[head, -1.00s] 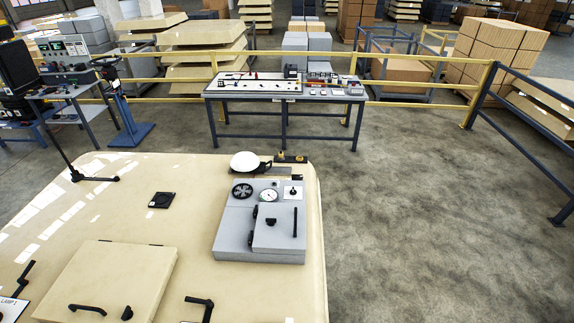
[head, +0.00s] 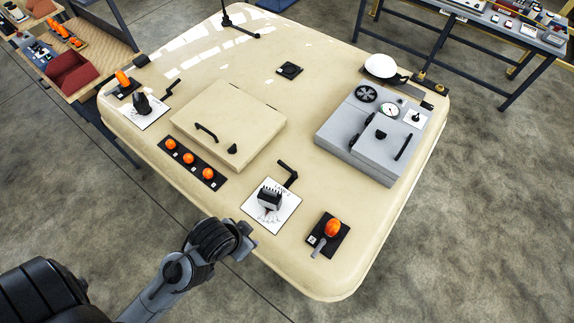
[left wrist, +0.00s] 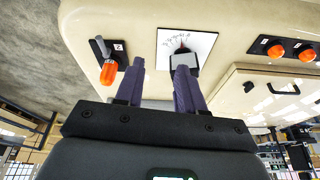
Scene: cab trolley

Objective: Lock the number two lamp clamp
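Which part is the clamp is unclear. My left gripper (head: 246,241) is just off the trolley's near edge. Its fingers (left wrist: 157,82) are apart with nothing between them. My right gripper is out of view.
The cream trolley top (head: 230,60) also carries a raised hatch (head: 228,125) with handles, a row of orange buttons (head: 188,159), another dial card (head: 142,108) and a grey gauge box (head: 370,135). A black crank handle (head: 288,174) stands behind the near dial card.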

